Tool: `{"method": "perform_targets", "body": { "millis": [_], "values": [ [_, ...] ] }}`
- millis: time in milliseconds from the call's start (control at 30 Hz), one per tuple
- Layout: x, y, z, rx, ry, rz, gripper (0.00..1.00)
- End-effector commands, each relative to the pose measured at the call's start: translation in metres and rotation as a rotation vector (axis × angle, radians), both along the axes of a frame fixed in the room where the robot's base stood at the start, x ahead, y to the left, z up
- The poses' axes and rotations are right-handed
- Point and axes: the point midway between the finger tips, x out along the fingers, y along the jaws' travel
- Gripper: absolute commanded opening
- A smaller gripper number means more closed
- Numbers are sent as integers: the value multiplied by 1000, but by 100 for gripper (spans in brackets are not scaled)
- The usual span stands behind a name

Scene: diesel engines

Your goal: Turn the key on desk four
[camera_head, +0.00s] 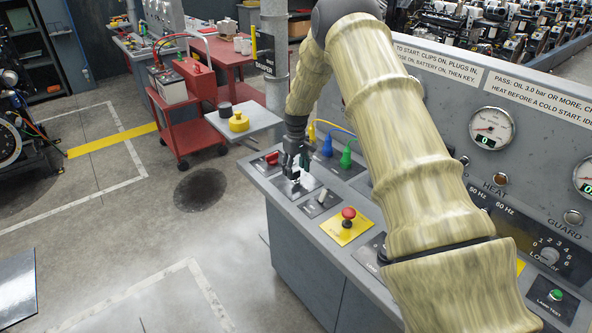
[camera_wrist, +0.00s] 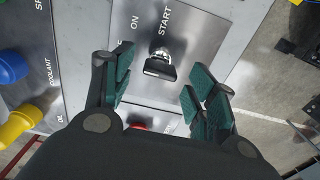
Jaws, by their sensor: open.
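The key (camera_wrist: 160,68) stands in its switch on a bare metal plate (camera_wrist: 190,40) marked ON and START. In the wrist view it has a dark head with a bright edge, and it lies between the two fingers of my gripper (camera_wrist: 158,84). The fingers have green pads and are apart, with visible gaps to the key on both sides. In the head view my gripper (camera_head: 293,164) points down over the key plate (camera_head: 305,184) at the near left end of the grey desk (camera_head: 285,212). There the fingers hide the key itself.
A red switch (camera_head: 272,157) sits just left of the key plate. Blue (camera_head: 326,148) and green (camera_head: 346,156) plugs stand behind it. A small lever plate (camera_head: 320,202) and a red stop button (camera_head: 348,214) lie to the right. A red cart (camera_head: 185,115) stands on the floor beyond.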

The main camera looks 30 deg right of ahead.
Motion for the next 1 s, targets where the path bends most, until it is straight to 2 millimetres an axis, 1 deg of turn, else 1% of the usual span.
{"method": "perform_targets", "body": {
  "millis": [100, 233, 400, 600, 667, 700, 867, 900, 933, 1000],
  "values": [
    [0, 0, -10, 0, 1, 0, 57],
    [0, -1, -17, -1, 0, 0, 57],
    [0, 0, -20, -1, 0, 0, 57],
    [0, 0, -20, -1, 0, 0, 57],
    [0, 0, -20, -1, 0, -1, 48],
    [0, 0, -20, -1, 0, -1, 41],
    [0, 0, -20, -1, 0, -1, 12],
    [0, 0, -20, -1, 0, -1, 4],
    [0, 0, -20, -1, 0, -1, 0],
    [0, -1, -20, -1, 0, -1, 0]
  ]
}}
